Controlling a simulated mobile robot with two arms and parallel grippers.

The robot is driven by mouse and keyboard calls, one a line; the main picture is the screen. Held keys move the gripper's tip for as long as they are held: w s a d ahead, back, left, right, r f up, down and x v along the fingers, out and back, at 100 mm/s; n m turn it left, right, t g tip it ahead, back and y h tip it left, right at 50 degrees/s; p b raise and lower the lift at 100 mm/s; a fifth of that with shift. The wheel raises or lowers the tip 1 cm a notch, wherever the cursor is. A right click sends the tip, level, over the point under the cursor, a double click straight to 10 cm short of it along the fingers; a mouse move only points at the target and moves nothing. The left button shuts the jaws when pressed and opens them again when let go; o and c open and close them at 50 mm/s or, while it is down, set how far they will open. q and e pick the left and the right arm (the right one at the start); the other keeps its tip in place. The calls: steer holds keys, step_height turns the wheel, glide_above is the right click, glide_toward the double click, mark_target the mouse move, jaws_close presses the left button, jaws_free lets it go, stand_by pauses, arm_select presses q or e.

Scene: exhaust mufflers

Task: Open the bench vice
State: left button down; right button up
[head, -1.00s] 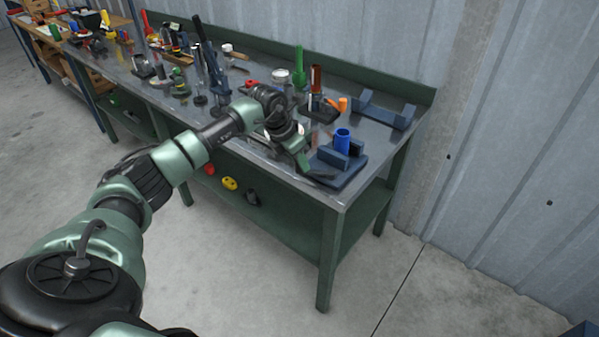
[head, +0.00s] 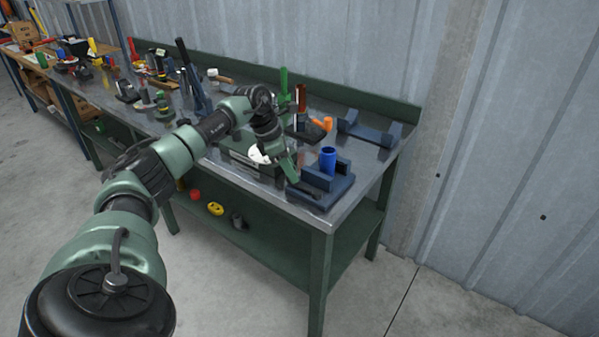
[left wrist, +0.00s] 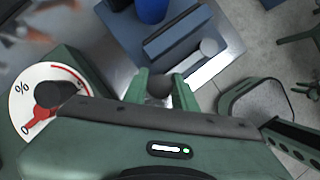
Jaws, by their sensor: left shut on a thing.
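The bench vice (head: 338,190) is a dark blue block with raised jaws, near the right front corner of the bench. A bright blue cylinder (head: 328,159) stands upright between its jaws. My left gripper (head: 291,173) is at the vice's left front side, pointing down. In the left wrist view, my left gripper (left wrist: 160,92) is shut on a dark rounded knob (left wrist: 160,85), which looks like an end of the vice handle. The vice (left wrist: 172,38) fills the top middle there, with a grey round-ended part (left wrist: 208,47) beside its jaw. The rest of the handle is mostly hidden. My right gripper is not in view.
The metal-topped bench (head: 372,172) stands against a corrugated wall. A blue cradle (head: 368,130), an orange part (head: 321,124) and a green-handled tool (head: 284,88) are behind the vice. Several items crowd the bench's left. The floor in front is clear.

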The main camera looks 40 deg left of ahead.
arm_select(q)
steer(key=shift+w+r, duration=0.1)
steer(key=shift+r, duration=0.1)
steer(key=c, duration=1.2)
jaws_free()
steer(key=shift+c, duration=0.2)
steer(key=shift+o, duration=0.6)
steer(key=shift+f, duration=0.1)
steer(key=v, duration=0.7)
steer(key=shift+a+r+b, duration=0.15)
steer(key=shift+r+b, duration=0.2)
steer(key=shift+b, duration=0.1)
steer(key=shift+s+f, duration=0.1)
steer(key=shift+s, duration=0.15)
